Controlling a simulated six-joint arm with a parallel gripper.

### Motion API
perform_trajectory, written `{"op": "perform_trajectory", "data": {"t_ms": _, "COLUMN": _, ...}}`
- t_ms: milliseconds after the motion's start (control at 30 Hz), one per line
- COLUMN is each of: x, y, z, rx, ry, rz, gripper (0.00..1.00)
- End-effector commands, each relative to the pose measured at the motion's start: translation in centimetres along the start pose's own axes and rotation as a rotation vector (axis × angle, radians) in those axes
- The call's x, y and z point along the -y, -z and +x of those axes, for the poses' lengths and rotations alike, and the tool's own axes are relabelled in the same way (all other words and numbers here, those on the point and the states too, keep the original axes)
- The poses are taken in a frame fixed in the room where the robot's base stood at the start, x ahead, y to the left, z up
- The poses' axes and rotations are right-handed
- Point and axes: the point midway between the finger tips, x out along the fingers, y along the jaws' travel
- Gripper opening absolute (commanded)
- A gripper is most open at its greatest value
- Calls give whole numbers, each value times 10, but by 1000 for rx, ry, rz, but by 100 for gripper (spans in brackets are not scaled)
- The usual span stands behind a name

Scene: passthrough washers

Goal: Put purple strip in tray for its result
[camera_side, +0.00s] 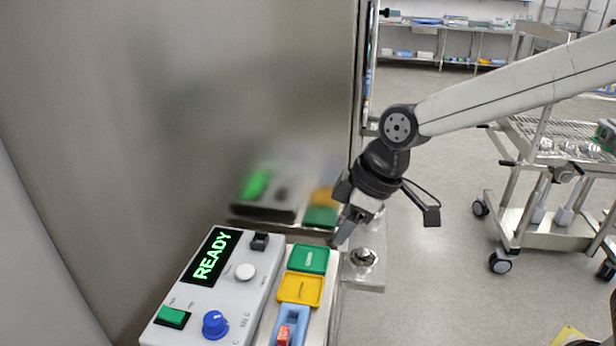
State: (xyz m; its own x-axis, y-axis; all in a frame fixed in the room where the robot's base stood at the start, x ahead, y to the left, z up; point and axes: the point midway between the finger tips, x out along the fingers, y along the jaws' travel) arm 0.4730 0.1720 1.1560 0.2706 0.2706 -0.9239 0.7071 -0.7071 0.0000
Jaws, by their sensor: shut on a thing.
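My gripper (345,232) points down and left, just right of the green tray (308,259) and above the panel's right edge. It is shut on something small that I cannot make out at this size. I cannot pick out a purple strip; it may be hidden in the jaws. The yellow tray (300,290) lies in front of the green one. Both trays look empty, with small unreadable labels. A blue holder (291,314) with a red piece (283,335) in it sits at the bottom edge, partly cut off. The white device (222,290) shows READY in green on its screen (212,257).
The device has a blue knob (215,324), a white button (245,271) and a green switch (172,317). A tall steel wall (230,110) stands behind and reflects the trays. A metal bracket (364,262) lies right of the trays. A wheeled cart (555,235) stands far right.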

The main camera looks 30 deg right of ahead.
Motion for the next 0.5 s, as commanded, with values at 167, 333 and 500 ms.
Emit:
{"op": "perform_trajectory", "data": {"t_ms": 167, "x": 17, "y": -29, "z": -2, "rx": -1, "ry": 0, "rz": -1, "gripper": 0}}
{"op": "perform_trajectory", "data": {"t_ms": 333, "x": 27, "y": -48, "z": -3, "rx": -1, "ry": -1, "rz": -1, "gripper": 0}}
{"op": "perform_trajectory", "data": {"t_ms": 500, "x": 30, "y": -55, "z": -2, "rx": -2, "ry": -2, "rz": 0, "gripper": 0}}
